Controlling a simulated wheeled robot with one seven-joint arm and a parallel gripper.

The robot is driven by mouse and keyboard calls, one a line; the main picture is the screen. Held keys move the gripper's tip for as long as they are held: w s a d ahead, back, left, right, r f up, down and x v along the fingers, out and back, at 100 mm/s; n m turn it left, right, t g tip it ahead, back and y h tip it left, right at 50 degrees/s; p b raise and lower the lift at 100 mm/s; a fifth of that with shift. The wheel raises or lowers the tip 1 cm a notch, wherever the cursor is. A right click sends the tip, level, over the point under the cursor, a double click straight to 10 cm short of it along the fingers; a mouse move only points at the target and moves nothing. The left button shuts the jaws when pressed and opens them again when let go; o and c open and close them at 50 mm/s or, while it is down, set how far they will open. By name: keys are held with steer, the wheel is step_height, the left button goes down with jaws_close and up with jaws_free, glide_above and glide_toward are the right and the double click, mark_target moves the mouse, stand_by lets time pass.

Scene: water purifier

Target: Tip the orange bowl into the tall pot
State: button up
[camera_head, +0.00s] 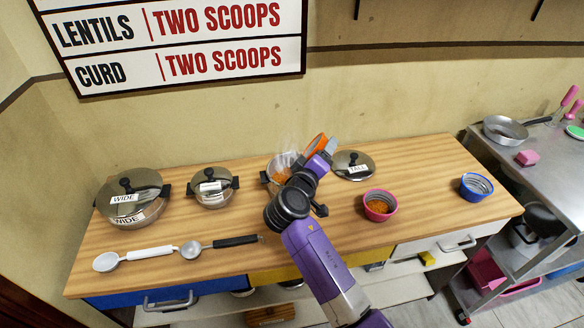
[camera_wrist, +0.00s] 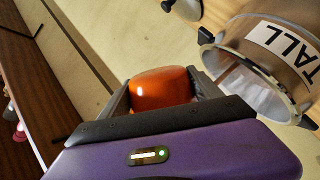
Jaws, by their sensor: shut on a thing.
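The orange bowl (camera_head: 316,146) is shut in my gripper (camera_head: 325,149) and held up, tilted, at the upper right of the tall pot. In the wrist view the bowl (camera_wrist: 160,88) sits between the two fingers of my gripper (camera_wrist: 162,92). The tall pot (camera_head: 277,186) stands open on the counter, partly hidden by my arm. Orange bits show at its mouth; I cannot tell whether they are inside or falling. In the wrist view the pot (camera_wrist: 284,52) carries a TALL label, beside the bowl. Its lid (camera_head: 353,165) lies on the counter to the right.
A wide lidded pot (camera_head: 133,197) and a smaller lidded pot (camera_head: 213,188) stand left. Two ladles, white (camera_head: 135,257) and black-handled (camera_head: 220,244), lie in front. A pink bowl (camera_head: 380,205) with orange contents and a blue bowl (camera_head: 477,187) stand right. Counter between these bowls is clear.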

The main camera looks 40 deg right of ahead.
steer(key=shift+w+r+n+p, duration=0.1)
steer(key=shift+r+n+p, duration=0.25)
steer(key=shift+p, duration=0.35)
steer(key=shift+w+a+f+n+g+p, duration=0.2)
steer(key=shift+f+n+g+p, duration=0.2)
steer(key=shift+n, duration=0.45)
stand_by(0.7)
steer(key=shift+w+a+r+n+h, duration=0.1)
steer(key=shift+w+a+n+h, duration=0.1)
steer(key=shift+w, duration=0.15)
steer(key=shift+w+a+r+n+h, duration=0.1)
steer(key=shift+w+n+h, duration=0.1)
steer(key=shift+w, duration=0.1)
